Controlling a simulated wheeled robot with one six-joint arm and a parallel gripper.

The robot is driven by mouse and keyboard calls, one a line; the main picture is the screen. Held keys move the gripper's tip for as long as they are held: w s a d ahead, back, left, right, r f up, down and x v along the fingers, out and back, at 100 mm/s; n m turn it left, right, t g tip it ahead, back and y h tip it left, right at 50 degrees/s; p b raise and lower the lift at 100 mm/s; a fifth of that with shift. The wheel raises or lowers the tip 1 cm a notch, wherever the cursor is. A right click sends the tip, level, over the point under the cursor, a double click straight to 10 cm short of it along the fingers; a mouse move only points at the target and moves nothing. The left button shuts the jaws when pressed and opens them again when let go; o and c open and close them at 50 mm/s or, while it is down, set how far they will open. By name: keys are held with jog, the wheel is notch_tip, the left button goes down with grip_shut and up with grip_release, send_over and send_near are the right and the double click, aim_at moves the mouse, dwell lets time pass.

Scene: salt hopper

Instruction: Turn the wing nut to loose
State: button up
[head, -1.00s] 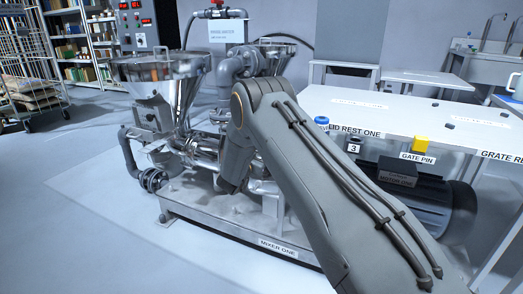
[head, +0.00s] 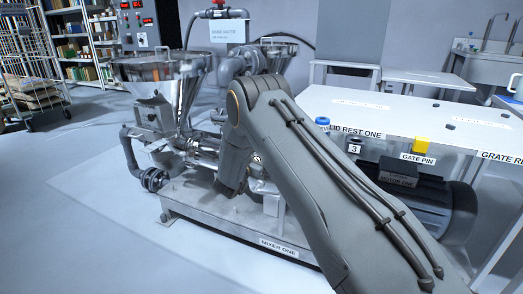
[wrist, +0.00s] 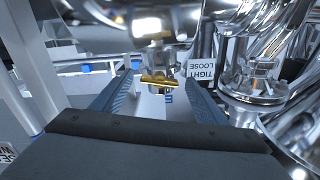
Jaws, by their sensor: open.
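The brass wing nut (wrist: 158,80) shows in the wrist view, with its wings lying nearly level across the picture. My gripper (wrist: 159,88) is open, with one finger on each side of the wing nut and a visible gap on both sides. A white label reading TIGHT and LOOSE (wrist: 203,70) is just right of the nut, upside down in this view. In the head view my own arm hides the gripper and the wing nut at the mixer (head: 190,205).
Shiny steel pipework (wrist: 255,85) stands close on the right in the wrist view. A steel hopper (head: 160,75) rises at the mixer's left. A white bench (head: 400,115) with a yellow gate pin (head: 421,145) is to the right. The floor at left is clear.

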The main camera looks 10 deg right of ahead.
jog(key=p+v, duration=0.1)
jog(key=v, duration=0.4)
jog(key=shift+s+a, duration=0.25)
jog(key=shift+a, duration=0.05)
